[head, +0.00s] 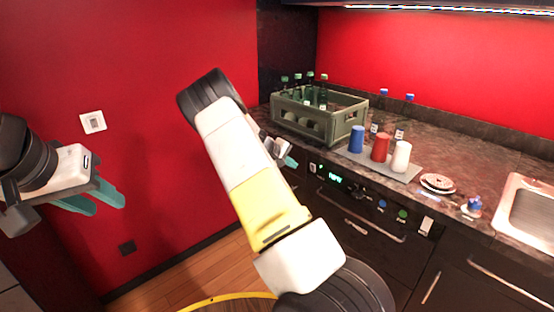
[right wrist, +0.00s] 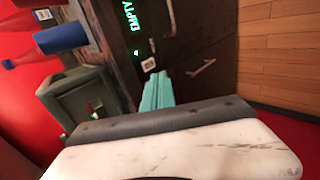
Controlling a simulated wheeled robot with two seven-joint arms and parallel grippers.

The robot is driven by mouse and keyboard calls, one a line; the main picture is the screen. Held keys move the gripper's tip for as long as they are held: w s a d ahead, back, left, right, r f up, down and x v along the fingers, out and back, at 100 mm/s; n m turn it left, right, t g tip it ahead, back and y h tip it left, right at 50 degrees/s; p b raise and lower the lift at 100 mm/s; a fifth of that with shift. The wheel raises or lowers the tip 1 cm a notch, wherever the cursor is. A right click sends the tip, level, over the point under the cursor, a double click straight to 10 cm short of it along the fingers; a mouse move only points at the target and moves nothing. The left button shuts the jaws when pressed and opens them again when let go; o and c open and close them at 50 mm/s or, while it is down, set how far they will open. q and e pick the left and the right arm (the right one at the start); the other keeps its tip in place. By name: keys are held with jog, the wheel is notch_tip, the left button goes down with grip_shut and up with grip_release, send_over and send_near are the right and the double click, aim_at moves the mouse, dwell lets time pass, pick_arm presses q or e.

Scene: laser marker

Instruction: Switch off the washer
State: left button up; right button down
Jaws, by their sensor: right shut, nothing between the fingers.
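The washer (head: 350,215) is a dark front under the counter with a green lit display (head: 335,178). The display reads EMPTY in the right wrist view (right wrist: 130,15). A small white square control (right wrist: 148,64) sits by the display. Blue (head: 382,204) and green (head: 403,214) buttons and a white switch (head: 426,226) are further right. My right gripper (head: 291,162) is shut and empty, left of the display. In the right wrist view its teal fingertips (right wrist: 158,76) are close to the white square; contact cannot be told. My left gripper (head: 115,202) is open and empty by the red wall.
A green crate (head: 348,124) with bottles stands on the counter above the panel. A handle (head: 360,214) runs below the panel. A sink (head: 530,212) is far right.

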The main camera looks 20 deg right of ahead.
jog(key=shift+w+a+f, duration=0.15)
jog(key=shift+w+a, duration=0.1)
jog(key=shift+w, duration=0.2)
send_near(313, 169)
notch_tip(313, 169, down, 4)
jog(key=shift+w+d+r, duration=0.1)
jog(key=shift+w+d, duration=0.15)
jog(key=shift+d, duration=0.4)
jog(key=shift+w+d+r, duration=0.1)
jog(key=shift+w+d, duration=0.2)
jog(key=shift+d, duration=0.3)
jog(key=shift+w+d+r, duration=0.1)
jog(key=shift+w+d, duration=0.15)
jog(key=shift+d, duration=0.4)
